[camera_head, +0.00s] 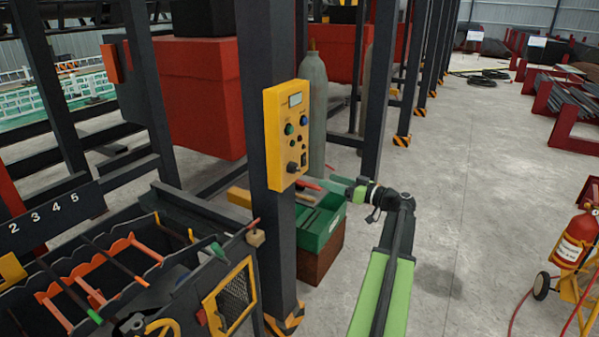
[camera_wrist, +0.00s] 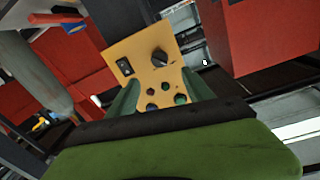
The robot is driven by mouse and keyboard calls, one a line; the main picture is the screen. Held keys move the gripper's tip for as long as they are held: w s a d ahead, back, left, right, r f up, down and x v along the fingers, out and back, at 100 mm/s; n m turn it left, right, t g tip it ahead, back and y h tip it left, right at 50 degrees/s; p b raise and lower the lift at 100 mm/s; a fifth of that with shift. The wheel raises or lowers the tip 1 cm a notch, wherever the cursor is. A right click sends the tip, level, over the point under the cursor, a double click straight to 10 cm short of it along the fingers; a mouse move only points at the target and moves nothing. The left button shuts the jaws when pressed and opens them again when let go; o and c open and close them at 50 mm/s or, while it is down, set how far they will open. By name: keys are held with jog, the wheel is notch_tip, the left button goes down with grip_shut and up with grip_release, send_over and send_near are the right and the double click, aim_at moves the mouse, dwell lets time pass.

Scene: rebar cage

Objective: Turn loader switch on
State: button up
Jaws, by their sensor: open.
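A yellow control panel (camera_head: 286,135) is fixed to a dark upright post. It carries a small display (camera_head: 295,100), blue and green buttons, a black rotary knob (camera_head: 293,167) and a black rocker switch (camera_head: 304,159) low down. In the wrist view the panel looks turned over, with the knob (camera_wrist: 160,57) and the rocker switch (camera_wrist: 124,67) toward its upper edge. I cannot tell the rocker's position or read any labels. My gripper (camera_head: 328,184) is open and empty, right of the panel's lower end and apart from it. Its green fingers (camera_wrist: 160,88) frame the panel in the wrist view.
The dark post (camera_head: 268,220) stands behind the panel. A grey gas cylinder (camera_head: 314,110) stands behind it to the right. A green toolbox (camera_head: 320,222) sits below my gripper. A cluttered tool rack (camera_head: 120,270) is at lower left. Open floor lies right, with a fire extinguisher (camera_head: 576,238).

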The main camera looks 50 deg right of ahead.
aim_at(298, 170)
jog(key=w, duration=0.4)
jog(key=w+a, duration=0.1)
jog(key=w, duration=0.3)
jog(key=w+a, duration=0.1)
jog(key=w, duration=0.4)
jog(key=shift+a, duration=0.15)
